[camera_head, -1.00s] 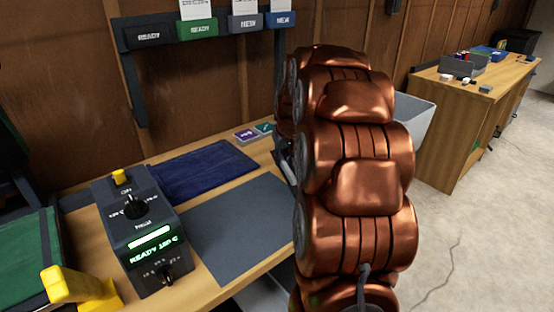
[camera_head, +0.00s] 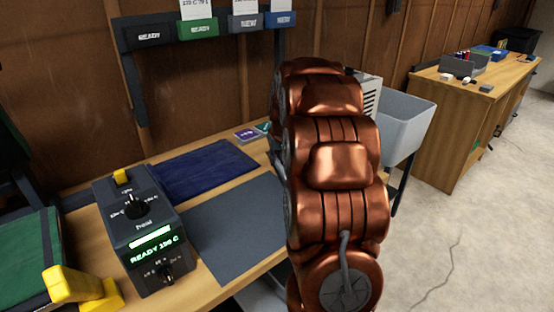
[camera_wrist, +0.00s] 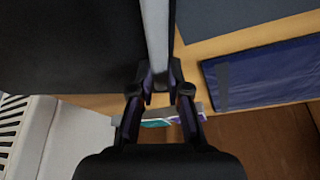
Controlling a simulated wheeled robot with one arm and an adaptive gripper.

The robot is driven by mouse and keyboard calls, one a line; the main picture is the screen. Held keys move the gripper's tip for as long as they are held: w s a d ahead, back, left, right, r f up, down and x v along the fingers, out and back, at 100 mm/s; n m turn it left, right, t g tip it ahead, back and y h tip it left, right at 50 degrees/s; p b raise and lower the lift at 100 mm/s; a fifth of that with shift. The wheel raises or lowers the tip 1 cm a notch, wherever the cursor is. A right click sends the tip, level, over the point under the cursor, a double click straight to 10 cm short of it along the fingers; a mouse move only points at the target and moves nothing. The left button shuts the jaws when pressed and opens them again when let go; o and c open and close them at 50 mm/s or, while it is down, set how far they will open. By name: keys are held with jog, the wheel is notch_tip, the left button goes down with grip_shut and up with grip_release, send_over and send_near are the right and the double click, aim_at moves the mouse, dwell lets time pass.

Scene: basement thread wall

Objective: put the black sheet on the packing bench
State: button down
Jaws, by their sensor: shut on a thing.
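My gripper (camera_wrist: 160,88) is shut on the pale edge strip of a black sheet (camera_wrist: 70,45) in the wrist view. The sheet fills the upper left of that view and runs out of frame. My arm hides the gripper and the sheet in the head view. A near wooden bench (camera_head: 237,284) carries a dark grey mat (camera_head: 235,230) and a folded blue sheet (camera_head: 203,170). A second wooden bench (camera_head: 440,130) stands at the far right. I cannot tell from the frames which one is the packing bench.
A dark control box (camera_head: 145,235) reading READY stands on the near bench, with a yellow-handled thing (camera_head: 75,288) beside it. A grey bin (camera_head: 402,125) stands right of my arm. Labelled holders (camera_head: 197,28) hang on the wall. The concrete floor at right is open.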

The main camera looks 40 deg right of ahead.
jog(key=shift+f, duration=0.3)
jog(key=c, duration=1.1)
grip_release()
jog(key=shift+c, duration=0.2)
jog(key=v, duration=1.2)
